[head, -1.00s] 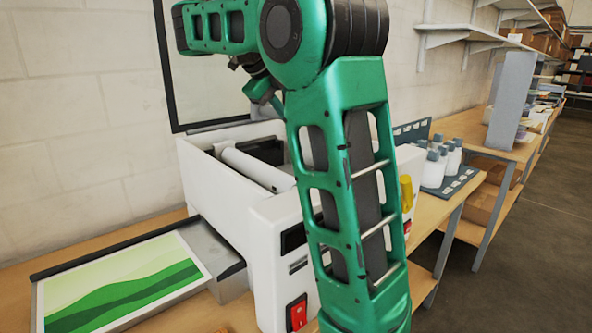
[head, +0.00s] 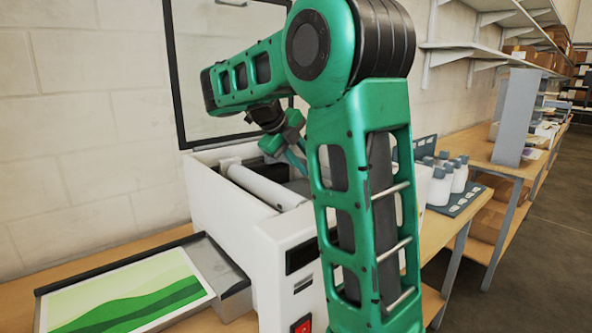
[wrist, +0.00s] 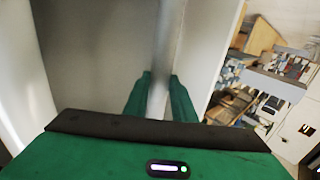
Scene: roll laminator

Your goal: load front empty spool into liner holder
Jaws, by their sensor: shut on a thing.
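The white laminator (head: 215,210) stands on the bench with its top open. A white roll (head: 262,184) lies across its inside. My gripper (head: 296,160) is over the open top, at the roll's far right side, partly hidden by my own arm. In the wrist view my gripper (wrist: 160,82) has its green fingers closed on a thin grey tube, which looks like the empty spool (wrist: 163,45). The spool runs away from the fingers, between pale walls. Its far end and the liner holder cannot be made out; my arm hides the laminator's right part in the head view.
A dark-framed clear panel (head: 225,65) stands upright behind the laminator. A feed tray (head: 215,270) with a green printed sheet (head: 130,295) is at the left. White bottles (head: 440,185) stand on a dark mat at right. A red switch (head: 301,325) is on the laminator's front.

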